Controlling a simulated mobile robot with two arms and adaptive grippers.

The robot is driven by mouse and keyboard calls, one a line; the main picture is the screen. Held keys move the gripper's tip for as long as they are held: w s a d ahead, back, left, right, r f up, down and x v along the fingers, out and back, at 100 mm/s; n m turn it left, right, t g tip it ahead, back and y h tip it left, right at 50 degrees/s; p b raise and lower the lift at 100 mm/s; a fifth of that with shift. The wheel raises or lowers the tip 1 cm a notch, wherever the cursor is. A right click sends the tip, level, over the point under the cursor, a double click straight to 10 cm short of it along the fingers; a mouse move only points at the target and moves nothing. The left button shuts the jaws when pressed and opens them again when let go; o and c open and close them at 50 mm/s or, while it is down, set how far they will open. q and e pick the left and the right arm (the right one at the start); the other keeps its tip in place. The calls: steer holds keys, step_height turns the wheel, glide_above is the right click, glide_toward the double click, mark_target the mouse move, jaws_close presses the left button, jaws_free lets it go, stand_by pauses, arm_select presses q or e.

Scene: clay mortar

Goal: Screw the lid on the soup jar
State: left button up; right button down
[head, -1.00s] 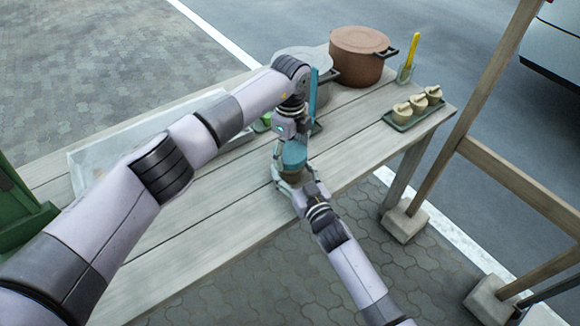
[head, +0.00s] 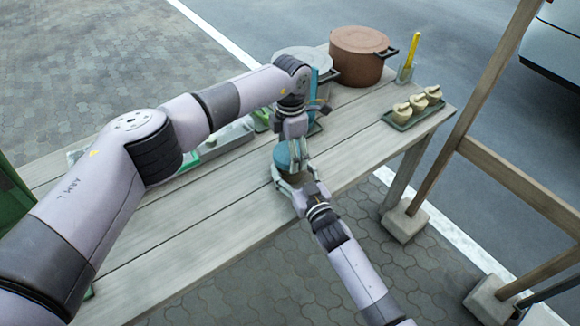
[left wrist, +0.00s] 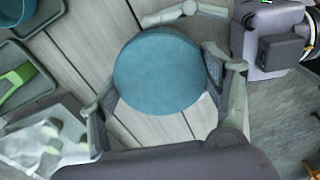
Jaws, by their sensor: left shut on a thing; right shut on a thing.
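The teal lid (head: 284,158) sits on top of the soup jar (head: 290,178) near the table's front edge. My left gripper (head: 289,143) points down from above and is shut on the lid. In the left wrist view the lid's round top (left wrist: 158,72) shows between the two fingers, and it hides the jar. My right gripper (head: 291,184) comes from the front and is shut around the jar's body. The jar is mostly hidden by the lid and the fingers. I cannot tell how tightly the lid is seated.
A brown pot (head: 358,56) and a grey pot, partly behind my left arm, stand at the back. A tray of dumplings (head: 412,112) and a cup with a yellow-handled tool (head: 406,72) are at the right. Wooden posts stand beyond the table's right end. The front planks are clear.

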arm_select(q)
steer(key=m, duration=0.6)
steer(key=shift+m, duration=0.4)
steer(key=m, duration=0.4)
steer(key=shift+m, duration=0.4)
steer(key=o, duration=1.3)
steer(key=shift+r, duration=2.25)
steer(key=shift+c, duration=0.4)
